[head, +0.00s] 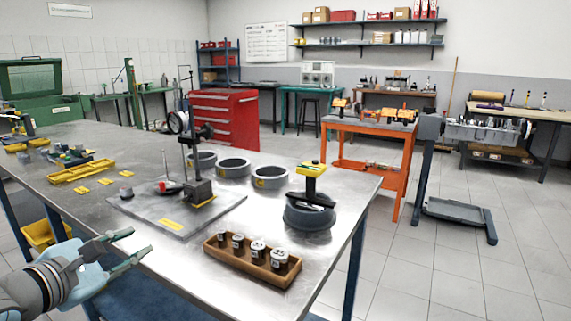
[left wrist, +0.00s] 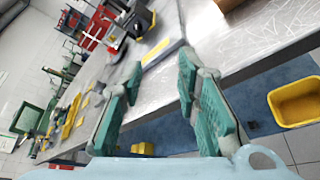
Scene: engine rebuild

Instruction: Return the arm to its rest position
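My left gripper (head: 134,247) is at the lower left of the head view, by the near edge of the steel workbench (head: 150,249). Its two fingers are apart with nothing between them. In the left wrist view the green finger pads of the left gripper (left wrist: 158,92) are spread, with only the bench and floor behind them. The left gripper touches nothing that I can see. My right gripper is in neither view.
On the bench are a wooden tray (head: 214,253) of small cylinders, a dial-gauge stand (head: 198,188), dark rings (head: 234,168) and a yellow-topped tool on a round grey part (head: 309,212). A yellow bin (left wrist: 296,102) is below the bench. Open floor lies to the right.

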